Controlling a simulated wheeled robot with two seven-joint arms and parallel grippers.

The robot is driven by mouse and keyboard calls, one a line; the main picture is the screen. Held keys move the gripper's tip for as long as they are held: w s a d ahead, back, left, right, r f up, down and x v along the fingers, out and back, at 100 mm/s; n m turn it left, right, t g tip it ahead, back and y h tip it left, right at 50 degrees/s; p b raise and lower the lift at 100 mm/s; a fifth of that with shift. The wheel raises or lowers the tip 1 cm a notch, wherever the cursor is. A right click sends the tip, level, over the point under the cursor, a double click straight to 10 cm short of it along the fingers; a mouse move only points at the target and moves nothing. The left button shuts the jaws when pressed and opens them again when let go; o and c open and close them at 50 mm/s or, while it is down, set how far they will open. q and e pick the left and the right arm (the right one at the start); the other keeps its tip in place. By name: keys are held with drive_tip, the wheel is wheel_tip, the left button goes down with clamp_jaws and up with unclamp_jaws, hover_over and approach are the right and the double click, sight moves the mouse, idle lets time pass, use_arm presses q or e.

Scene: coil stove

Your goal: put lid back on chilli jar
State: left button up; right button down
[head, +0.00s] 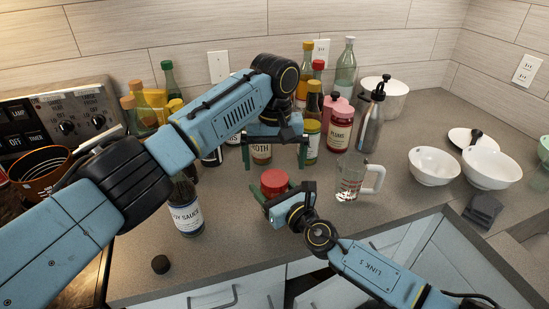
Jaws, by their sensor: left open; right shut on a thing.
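A round red-topped object (274,181) is just above or on the counter in the middle. It looks like the chilli jar or its red lid; I cannot tell which, and its lower part is hidden. My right gripper (274,197) is shut on it from the front right. My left gripper (274,163) is open above and behind the red top, its two fingers pointing down and spread apart. Nothing shows held between them. A small black cap (160,264) lies alone near the counter's front edge.
A soy sauce bottle (187,215) stands left, partly behind my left arm. A glass mug (350,179) stands close to the right. Bottles, a plums jar (339,130) and a dark flask (371,122) crowd the back. White bowls (434,166) stand right. The front counter is mostly clear.

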use_arm(q)
wheel_tip(320, 180, up, 12)
idle(0.5)
use_arm(e)
drive_tip(key=shift+c, duration=1.2)
unclamp_jaws()
drive_tip(key=shift+s+d, duration=0.1)
drive_tip(key=shift+s+d, duration=0.25)
drive_tip(key=shift+s, duration=0.05)
use_arm(q)
drive_tip(key=shift+r+p, duration=0.65)
drive_tip(key=shift+p, duration=0.05)
use_arm(e)
drive_tip(key=v, duration=1.2)
drive_tip(key=shift+s, duration=0.25)
